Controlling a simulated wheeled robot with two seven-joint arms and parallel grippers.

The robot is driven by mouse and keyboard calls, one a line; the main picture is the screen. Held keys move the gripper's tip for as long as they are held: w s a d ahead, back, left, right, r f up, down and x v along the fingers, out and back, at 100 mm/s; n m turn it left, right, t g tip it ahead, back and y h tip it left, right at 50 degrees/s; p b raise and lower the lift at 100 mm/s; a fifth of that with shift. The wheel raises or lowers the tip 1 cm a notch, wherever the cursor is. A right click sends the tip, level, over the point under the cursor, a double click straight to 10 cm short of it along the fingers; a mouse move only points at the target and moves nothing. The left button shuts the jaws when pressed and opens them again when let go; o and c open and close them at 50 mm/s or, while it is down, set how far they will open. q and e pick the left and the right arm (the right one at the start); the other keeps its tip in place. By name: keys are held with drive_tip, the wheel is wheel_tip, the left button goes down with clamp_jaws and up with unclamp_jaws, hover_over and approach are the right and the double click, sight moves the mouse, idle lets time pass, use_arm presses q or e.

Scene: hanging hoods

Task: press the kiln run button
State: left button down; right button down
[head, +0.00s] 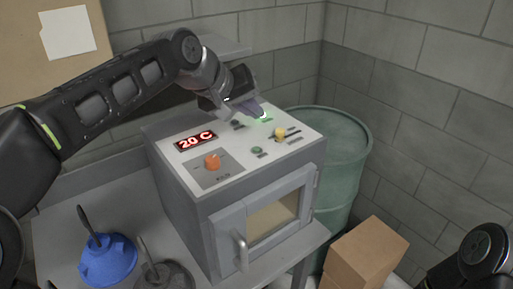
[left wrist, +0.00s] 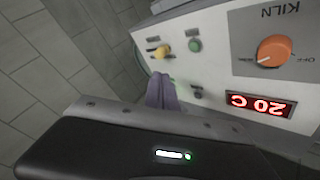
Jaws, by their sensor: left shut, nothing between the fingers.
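The grey kiln (head: 181,182) stands on a bench, its sloped white control panel facing up. Its red display (head: 197,141) reads 20 C; an orange knob (head: 212,162) sits below it. A round green button (head: 257,150) and a yellow knob (head: 280,133) are on the panel's right part. Near the far edge, a small spot glows green (head: 266,118). The labels are too small to read, so I cannot tell which is the run button. My left gripper (head: 262,112) is shut and empty, its tips at the glowing spot, partly hiding it; contact is unclear. The fingers also show in the left wrist view (left wrist: 161,92).
A dark switch (head: 237,124) sits on the panel beside my left fingers. A green drum (head: 345,160) stands right of the kiln, with a cardboard box (head: 365,255) in front. A blue plunger-like object (head: 106,260) is on the bench at left. A block wall is close behind.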

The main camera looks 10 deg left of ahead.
use_arm(q)
wheel_tip(320, 180, down, 7)
drive_tip(key=b, duration=0.4)
drive_tip(key=shift+r+b, duration=0.15)
drive_tip(key=shift+b, duration=0.15)
idle(1.6)
drive_tip(key=shift+f+b, duration=0.35)
drive_tip(key=shift+f, duration=0.05)
drive_tip(key=shift+f+b, duration=0.4)
drive_tip(key=shift+f, duration=0.05)
idle(0.5)
drive_tip(key=shift+r, duration=0.1)
drive_tip(key=shift+r+p, duration=0.7)
drive_tip(key=shift+r, duration=0.05)
drive_tip(key=shift+r, duration=0.1)
drive_tip(key=shift+r+p, duration=2.1)
drive_tip(key=shift+r, duration=0.3)
